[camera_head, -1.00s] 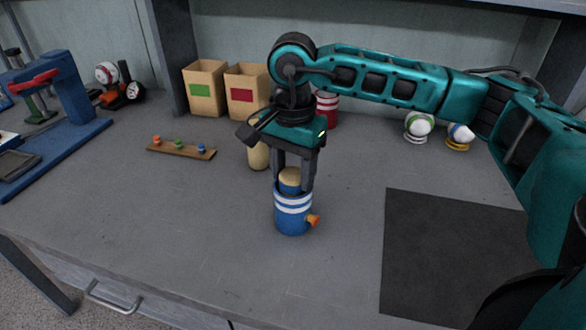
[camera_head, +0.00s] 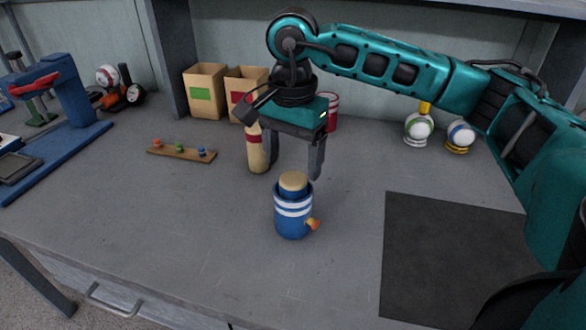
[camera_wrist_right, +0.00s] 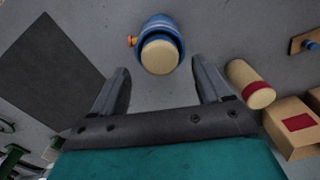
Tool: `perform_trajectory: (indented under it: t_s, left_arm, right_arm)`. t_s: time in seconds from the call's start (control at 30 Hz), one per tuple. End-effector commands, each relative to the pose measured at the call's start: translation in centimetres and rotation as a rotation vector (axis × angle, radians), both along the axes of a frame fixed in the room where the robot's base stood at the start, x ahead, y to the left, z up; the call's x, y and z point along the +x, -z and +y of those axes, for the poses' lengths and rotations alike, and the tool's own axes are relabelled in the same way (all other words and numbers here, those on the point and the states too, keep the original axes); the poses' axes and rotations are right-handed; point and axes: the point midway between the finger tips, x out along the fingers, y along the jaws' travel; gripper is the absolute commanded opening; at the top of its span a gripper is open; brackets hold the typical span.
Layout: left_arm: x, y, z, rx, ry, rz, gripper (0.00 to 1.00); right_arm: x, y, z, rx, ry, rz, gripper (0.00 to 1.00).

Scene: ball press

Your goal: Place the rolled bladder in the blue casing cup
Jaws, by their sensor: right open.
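The blue casing cup (camera_head: 292,221) with white stripes and an orange side nozzle (camera_head: 313,224) stands upright on the table. The rolled bladder (camera_head: 293,183), tan on top with a blue band, sits upright in the cup, its top above the rim. In the right wrist view the bladder's tan end (camera_wrist_right: 160,57) shows inside the cup's rim (camera_wrist_right: 151,24). My right gripper (camera_head: 293,172) is open and empty, above and behind the cup, its fingers clear of the bladder. It also shows in the right wrist view (camera_wrist_right: 165,80). My left gripper is out of view.
A tan roll with a red band (camera_head: 257,150) stands behind the cup, close to my right gripper. A wooden strip with coloured plugs (camera_head: 181,152) lies left. Two boxes (camera_head: 204,92) and balls on stands (camera_head: 419,127) are at the back. A dark mat (camera_head: 450,255) lies right.

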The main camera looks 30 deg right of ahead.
Motion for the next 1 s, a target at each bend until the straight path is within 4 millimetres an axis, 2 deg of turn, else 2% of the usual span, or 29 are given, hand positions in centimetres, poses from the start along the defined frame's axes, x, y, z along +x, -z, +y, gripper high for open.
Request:
perform_trajectory:
  t_s: [0.03,0.2,0.4,0.57,1.0]
  left_arm:
    - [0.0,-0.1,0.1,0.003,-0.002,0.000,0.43]
    - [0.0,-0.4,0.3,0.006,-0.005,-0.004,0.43]
    - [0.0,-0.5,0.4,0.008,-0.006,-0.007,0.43]
    - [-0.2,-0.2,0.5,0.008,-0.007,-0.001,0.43]
    - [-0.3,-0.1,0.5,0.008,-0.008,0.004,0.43]
  right_arm:
    - [0.1,-1.5,0.0,0.001,0.000,-0.005,0.77]
    - [0.1,-5.1,0.1,0.002,-0.001,-0.005,0.77]
    - [0.0,-7.6,0.0,0.002,0.000,-0.001,0.77]
    - [0.0,-8.3,0.0,0.000,-0.001,0.000,0.77]
    - [0.0,-8.2,0.0,0.000,-0.001,0.000,0.77]
